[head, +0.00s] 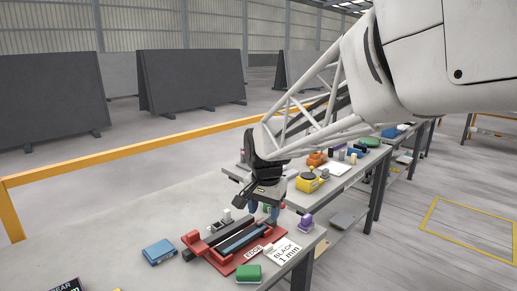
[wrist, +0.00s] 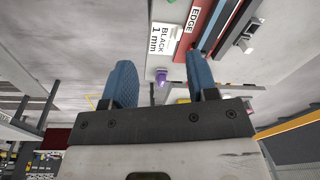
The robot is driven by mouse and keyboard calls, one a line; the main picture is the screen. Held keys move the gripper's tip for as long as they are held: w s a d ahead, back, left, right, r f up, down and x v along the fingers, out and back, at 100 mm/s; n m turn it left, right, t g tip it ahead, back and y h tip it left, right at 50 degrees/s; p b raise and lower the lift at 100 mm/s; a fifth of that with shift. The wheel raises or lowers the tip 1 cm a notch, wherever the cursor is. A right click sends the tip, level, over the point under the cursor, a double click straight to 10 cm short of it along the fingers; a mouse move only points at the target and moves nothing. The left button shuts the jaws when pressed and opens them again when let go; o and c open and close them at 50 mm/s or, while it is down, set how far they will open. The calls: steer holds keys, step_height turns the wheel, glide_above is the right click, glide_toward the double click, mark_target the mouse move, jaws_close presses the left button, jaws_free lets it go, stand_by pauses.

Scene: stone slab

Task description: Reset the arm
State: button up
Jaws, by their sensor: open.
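My gripper (head: 263,209) hangs at the end of my arm over the far right part of the near stone table, above and beyond the red tray (head: 221,264). Its blue fingers point down. In the wrist view my gripper (wrist: 162,66) is open, with its two blue textured fingers wide apart and nothing held between them. The red tray also shows in the wrist view (wrist: 209,22), at the top, with dark and blue bars lying in it.
A "BLACK 1 mm" card (head: 284,256), a green block (head: 248,273) and a purple item (head: 306,222) lie by the tray. A blue case (head: 159,252) lies left. A yellow device (head: 307,183) stands on a table behind. A yellow rail (head: 110,159) runs behind.

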steer(key=s+d+n, duration=0.1)
steer(key=s+d, duration=0.4)
steer(key=s, duration=0.4)
steer(key=s+d+f+n+t, duration=0.1)
steer(key=s+d+n, duration=0.1)
steer(key=s+d, duration=0.4)
steer(key=s+d+n, duration=0.1)
steer(key=s+d, duration=0.5)
steer(key=s, duration=0.6)
steer(key=shift+s+f+n, duration=0.15)
steer(key=shift+s+n, duration=0.2)
steer(key=shift+n, duration=0.05)
